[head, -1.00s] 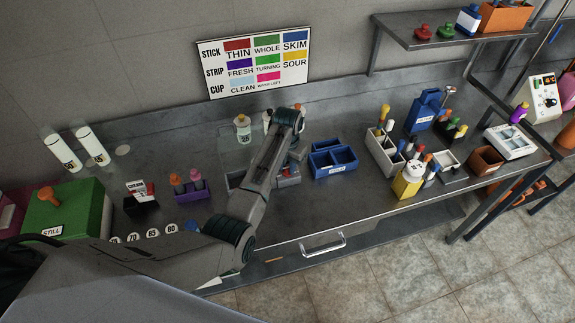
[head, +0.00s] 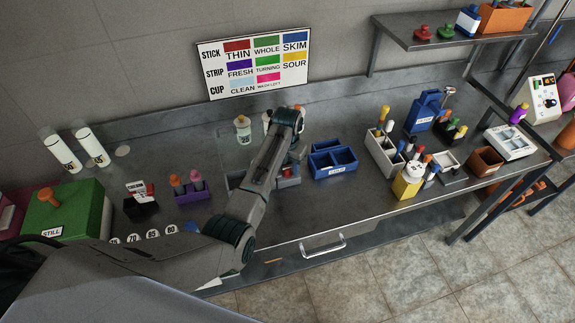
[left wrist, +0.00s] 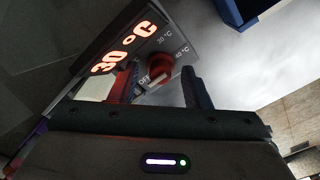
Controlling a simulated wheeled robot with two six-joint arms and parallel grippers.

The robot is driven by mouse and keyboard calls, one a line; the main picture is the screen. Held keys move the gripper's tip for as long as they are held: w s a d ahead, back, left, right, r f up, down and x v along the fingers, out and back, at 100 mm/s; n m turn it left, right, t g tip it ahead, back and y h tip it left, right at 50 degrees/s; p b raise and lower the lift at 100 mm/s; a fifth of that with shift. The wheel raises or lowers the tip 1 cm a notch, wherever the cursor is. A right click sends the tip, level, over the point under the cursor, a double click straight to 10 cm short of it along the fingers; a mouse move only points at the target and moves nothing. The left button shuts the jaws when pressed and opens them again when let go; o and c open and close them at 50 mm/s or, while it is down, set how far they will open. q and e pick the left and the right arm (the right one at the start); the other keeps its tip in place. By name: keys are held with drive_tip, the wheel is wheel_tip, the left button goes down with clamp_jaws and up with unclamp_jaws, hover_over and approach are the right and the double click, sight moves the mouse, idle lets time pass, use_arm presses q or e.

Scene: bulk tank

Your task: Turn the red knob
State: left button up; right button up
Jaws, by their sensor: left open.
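The red knob (left wrist: 160,66) shows in the left wrist view on a grey panel (left wrist: 113,54) with a lit "30 °C" display and the marks OFF, 30 °C and 40 °C. My left gripper (left wrist: 161,84) is open, with one dark finger on each side of the knob in the picture. I cannot tell whether the fingers touch it. In the head view my left arm covers most of the device (head: 289,183), and the knob cannot be made out there. My right gripper is not in view.
A blue divided tray (head: 333,169) stands right of the device on the metal bench. A purple rack (head: 192,194) and a green box (head: 66,214) stand to the left. A white bottle (head: 243,130) stands behind.

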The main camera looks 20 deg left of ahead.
sight(287, 169)
use_arm(q)
wheel_tip(287, 169, up, 11)
drive_tip(key=b, duration=0.3)
drive_tip(key=shift+f, duration=0.15)
idle(0.4)
